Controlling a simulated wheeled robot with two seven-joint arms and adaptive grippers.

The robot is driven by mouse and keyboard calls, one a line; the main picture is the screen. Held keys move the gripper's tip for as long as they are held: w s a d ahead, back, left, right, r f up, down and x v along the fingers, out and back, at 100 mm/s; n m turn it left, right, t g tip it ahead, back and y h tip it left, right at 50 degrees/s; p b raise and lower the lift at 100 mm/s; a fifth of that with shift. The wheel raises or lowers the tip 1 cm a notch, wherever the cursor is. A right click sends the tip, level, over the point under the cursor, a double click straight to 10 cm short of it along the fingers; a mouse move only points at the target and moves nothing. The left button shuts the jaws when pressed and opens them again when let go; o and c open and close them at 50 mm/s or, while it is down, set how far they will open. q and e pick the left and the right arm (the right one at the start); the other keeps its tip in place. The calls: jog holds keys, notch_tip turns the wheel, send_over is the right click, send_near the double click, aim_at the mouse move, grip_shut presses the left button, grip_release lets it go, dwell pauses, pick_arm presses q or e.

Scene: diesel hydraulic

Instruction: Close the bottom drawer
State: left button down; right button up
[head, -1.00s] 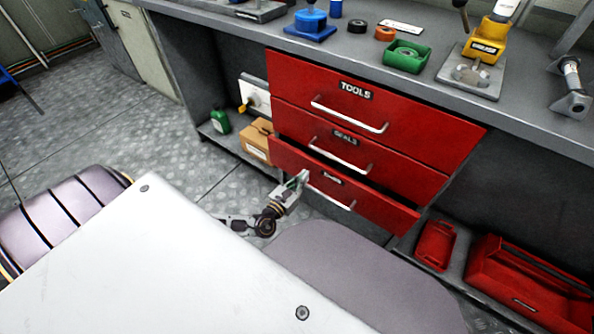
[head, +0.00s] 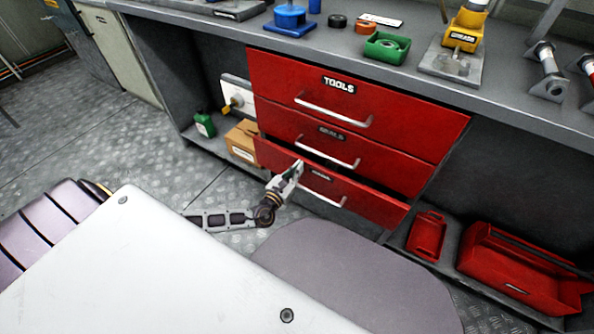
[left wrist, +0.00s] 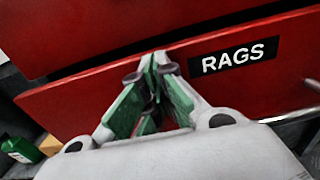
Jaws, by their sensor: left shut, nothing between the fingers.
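The red bottom drawer (head: 367,204) carries a RAGS label in the left wrist view, where its front (left wrist: 85,103) fills the middle. It is partly open, with a dark gap above its front. My left gripper (head: 298,167) is shut and empty at the left part of the drawer front, left of its handle (head: 325,192). In the left wrist view the fingertips (left wrist: 153,65) overlap the drawer front left of the label; I cannot tell whether they touch it. My right gripper is not in view.
The tools drawer (head: 410,115) and the drawer below it (head: 390,158) look shut. A cardboard box (head: 242,140) and green can (head: 205,124) stand on the lower shelf at left. Red containers (head: 427,236) sit at right. Open floor (head: 130,150) lies left.

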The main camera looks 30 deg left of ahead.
aim_at(304, 161)
pick_arm(q)
jog(key=w+b, duration=0.1)
jog(key=w, duration=0.3)
jog(key=shift+w+r, duration=0.15)
jog(key=shift+w, duration=0.15)
jog(key=shift+w, duration=0.1)
dwell(0.4)
